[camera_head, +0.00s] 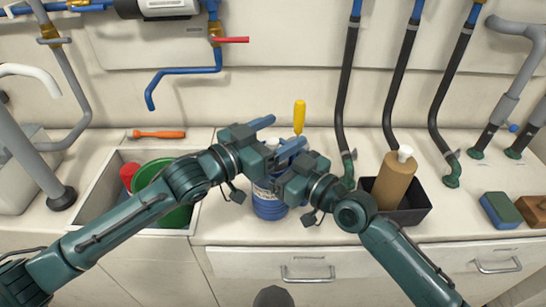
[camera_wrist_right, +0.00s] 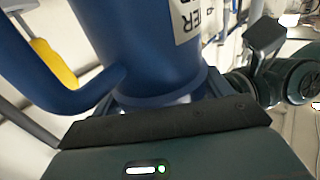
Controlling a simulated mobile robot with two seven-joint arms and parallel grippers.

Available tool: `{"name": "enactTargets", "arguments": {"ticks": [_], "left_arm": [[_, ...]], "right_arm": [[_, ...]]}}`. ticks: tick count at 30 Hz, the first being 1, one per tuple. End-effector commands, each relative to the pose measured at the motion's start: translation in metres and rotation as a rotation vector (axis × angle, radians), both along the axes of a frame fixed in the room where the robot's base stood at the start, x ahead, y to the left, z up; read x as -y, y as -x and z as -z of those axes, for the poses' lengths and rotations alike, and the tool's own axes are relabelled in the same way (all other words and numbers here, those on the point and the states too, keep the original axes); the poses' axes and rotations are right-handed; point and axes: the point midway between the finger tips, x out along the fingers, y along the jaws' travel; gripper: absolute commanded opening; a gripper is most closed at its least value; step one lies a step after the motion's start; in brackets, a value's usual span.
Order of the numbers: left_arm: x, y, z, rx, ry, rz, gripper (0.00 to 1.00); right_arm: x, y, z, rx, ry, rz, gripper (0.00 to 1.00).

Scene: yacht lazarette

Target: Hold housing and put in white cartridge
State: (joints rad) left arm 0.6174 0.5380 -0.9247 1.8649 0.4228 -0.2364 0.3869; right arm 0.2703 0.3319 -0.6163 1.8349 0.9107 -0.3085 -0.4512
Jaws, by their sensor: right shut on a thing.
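The blue housing (camera_head: 268,203) with a pale label stands upright on the counter in the middle of the head view. My right gripper (camera_head: 279,172) is at its top right side and shut on it. In the right wrist view the blue housing (camera_wrist_right: 145,45) fills the upper middle, with part of its label showing. My left gripper (camera_head: 268,144) is just above and behind the housing.
A yellow-handled tool (camera_head: 299,116) stands behind the grippers. A sink (camera_head: 98,190) with a green bucket (camera_head: 178,216) is at left, with an orange-handled tool (camera_head: 160,134) behind it. A black tray (camera_head: 412,211) holding a brown bottle (camera_head: 394,180) is at right, beyond it a sponge (camera_head: 501,211).

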Motion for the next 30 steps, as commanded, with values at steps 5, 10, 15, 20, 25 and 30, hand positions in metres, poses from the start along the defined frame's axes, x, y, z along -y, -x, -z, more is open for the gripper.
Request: {"name": "enactTargets", "arguments": {"ticks": [5,10,15,20,25,30], "left_arm": [[0.0,0.0,0.0,0.0,0.0,0.0,0.85],[0.0,0.0,0.0,-0.001,-0.001,0.0,0.85],[-0.009,0.006,0.001,-0.001,-0.001,-0.001,0.85],[-0.032,0.025,0.002,-0.002,-0.004,-0.002,0.85],[-0.06,0.05,0.002,-0.002,-0.005,0.0,0.85],[-0.082,0.067,0.001,-0.003,-0.003,-0.002,0.85]], "right_arm": [[0.0,0.0,0.001,-0.001,0.0,0.0,0.47],[0.0,0.0,0.001,-0.001,0.0,0.0,0.47],[0.0,0.0,0.001,-0.001,0.0,0.0,0.47],[0.0,0.0,0.001,-0.001,0.0,0.0,0.47],[0.0,0.0,0.001,-0.001,0.0,0.0,0.47],[0.0,0.0,0.001,-0.001,0.0,0.0,0.47]]}}
